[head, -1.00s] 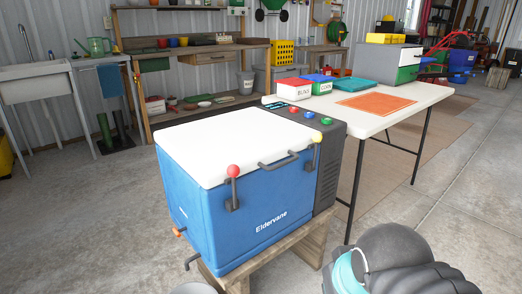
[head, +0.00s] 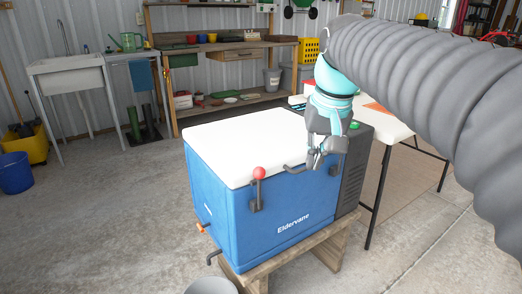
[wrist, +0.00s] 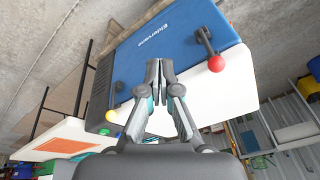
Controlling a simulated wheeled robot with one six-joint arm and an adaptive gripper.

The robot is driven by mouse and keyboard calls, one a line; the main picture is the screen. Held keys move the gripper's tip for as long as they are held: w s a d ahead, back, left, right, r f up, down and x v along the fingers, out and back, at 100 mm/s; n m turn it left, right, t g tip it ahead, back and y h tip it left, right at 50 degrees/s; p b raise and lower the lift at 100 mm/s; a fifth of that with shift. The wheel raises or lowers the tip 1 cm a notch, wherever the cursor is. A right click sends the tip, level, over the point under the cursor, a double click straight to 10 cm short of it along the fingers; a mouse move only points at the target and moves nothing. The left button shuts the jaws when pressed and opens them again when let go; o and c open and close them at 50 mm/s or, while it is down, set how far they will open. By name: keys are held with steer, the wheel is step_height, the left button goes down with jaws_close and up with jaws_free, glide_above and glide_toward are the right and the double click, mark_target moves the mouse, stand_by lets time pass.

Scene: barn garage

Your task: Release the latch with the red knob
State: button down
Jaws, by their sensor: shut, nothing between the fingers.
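The blue cooler (head: 275,220) with a white lid (head: 245,145) stands on a wooden stand. The red knob (head: 259,173) tops a dark latch lever on its front, to the left of my gripper in the head view. My gripper (head: 316,164) is shut and empty, in front of the cooler's right front part, apart from the red knob. It hides the yellow knob in the head view. The wrist view also shows my gripper's fingers (wrist: 160,68).
A dark lid handle (head: 293,168) lies between the red knob and my gripper. An orange-tipped piece (head: 201,227) sticks out low on the cooler's left side. A white table (head: 395,130) stands behind at right. Floor at left is open.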

steer(key=w+a+r+g, duration=0.2)
steer(key=w+a+r, duration=0.2)
steer(key=w, duration=0.4)
steer(key=g+p, duration=0.1)
steer(key=p, duration=0.1)
glide_above(258, 161)
steer(key=w+d, duration=0.1)
steer(key=d, duration=0.1)
steer(key=shift+w+a+r+n, duration=0.1)
steer(key=shift+a+r+n, duration=0.05)
steer(key=shift+r+n, duration=0.2)
steer(key=shift+f, duration=0.1)
steer(key=f, duration=0.3)
steer(key=f+b, duration=0.1)
steer(key=f, duration=0.2)
steer(key=s+a+f, duration=0.1)
steer(key=f, duration=0.3)
steer(key=shift+a+b, duration=0.1)
steer(key=shift+b, duration=0.3)
steer(key=shift+s, duration=1.05)
steer(key=shift+s+f+b, duration=0.2)
steer(key=shift+s+b, duration=0.15)
steer(key=shift+s, duration=0.35)
steer(key=shift+y, duration=0.3)
